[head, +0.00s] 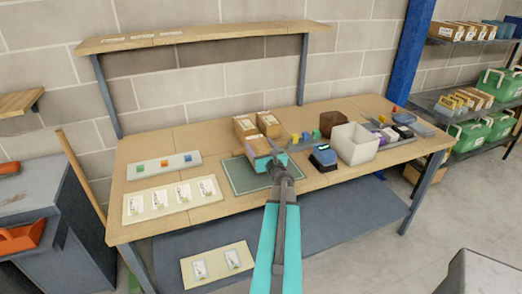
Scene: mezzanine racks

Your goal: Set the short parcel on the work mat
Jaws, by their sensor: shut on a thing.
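My gripper (269,162) is in the middle of the head view, shut on a small brown cardboard parcel (257,147), which looks like the short parcel. The green work mat (241,181) lies flat on the wooden bench. The held parcel shows over the mat's back part. I cannot tell whether it touches the mat or hangs above it. My gripper and arm hide the mat's right part and some of the parcel. Two more brown parcels, one at the left (244,124) and one at the right (268,121), stand just behind.
A blue-and-dark device (323,157) and a white bin (354,145) stand right of the mat. A brown box (332,121) is behind them. A tray with coloured blocks (164,166) and a card board (172,203) lie left. A raised shelf (205,37) spans the back.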

